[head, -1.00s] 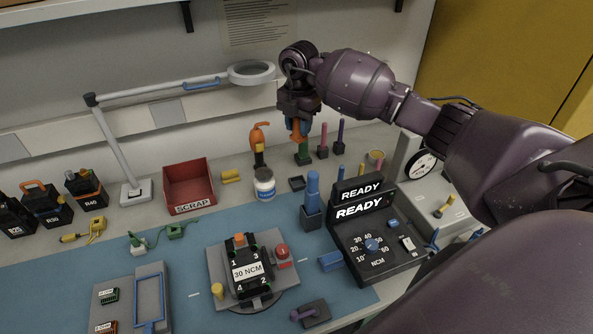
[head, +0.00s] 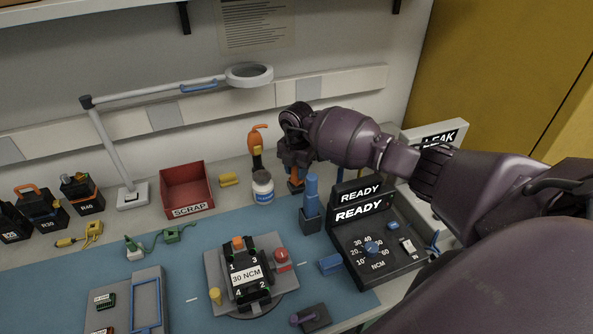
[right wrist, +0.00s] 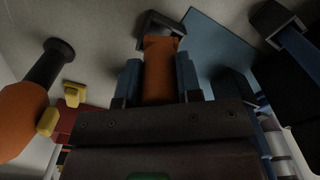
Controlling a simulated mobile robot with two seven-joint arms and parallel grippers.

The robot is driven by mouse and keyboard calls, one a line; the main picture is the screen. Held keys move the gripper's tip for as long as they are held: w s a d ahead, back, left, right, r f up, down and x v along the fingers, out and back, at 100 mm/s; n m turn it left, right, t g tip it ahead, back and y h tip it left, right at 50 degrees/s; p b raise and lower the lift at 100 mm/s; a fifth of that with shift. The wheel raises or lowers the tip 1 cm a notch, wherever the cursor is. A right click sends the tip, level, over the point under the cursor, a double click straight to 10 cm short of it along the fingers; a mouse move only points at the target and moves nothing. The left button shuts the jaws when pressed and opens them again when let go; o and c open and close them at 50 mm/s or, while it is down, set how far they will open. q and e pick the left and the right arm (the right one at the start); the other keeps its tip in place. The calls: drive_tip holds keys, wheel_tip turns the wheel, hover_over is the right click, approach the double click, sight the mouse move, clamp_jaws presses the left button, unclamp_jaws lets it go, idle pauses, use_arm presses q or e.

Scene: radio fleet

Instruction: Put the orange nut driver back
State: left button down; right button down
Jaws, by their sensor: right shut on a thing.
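My right gripper (head: 296,166) is low over the back of the bench, behind the blue-handled driver. It is shut on the orange nut driver (head: 295,183), whose orange part shows just below the jaws. In the right wrist view the orange nut driver (right wrist: 160,68) stands between the two blue fingers (right wrist: 160,80). Its far end is at a small dark holder block (right wrist: 162,24). I cannot tell whether it is seated in that holder. My left gripper is not in view.
A blue-handled driver (head: 311,192) stands in its holder just in front, beside the READY torque box (head: 375,245). A white jar (head: 263,188), an orange-topped tool (head: 257,140) and a red scrap bin (head: 186,190) are to the left. My arm hides the bench to the right.

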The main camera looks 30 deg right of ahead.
drive_tip(key=shift+f, duration=0.6)
drive_tip(key=c, duration=0.8)
unclamp_jaws()
drive_tip(key=shift+r, duration=0.15)
wheel_tip(320, 180, up, 13)
drive_tip(key=shift+f+p, duration=0.2)
drive_tip(key=shift+p, duration=0.1)
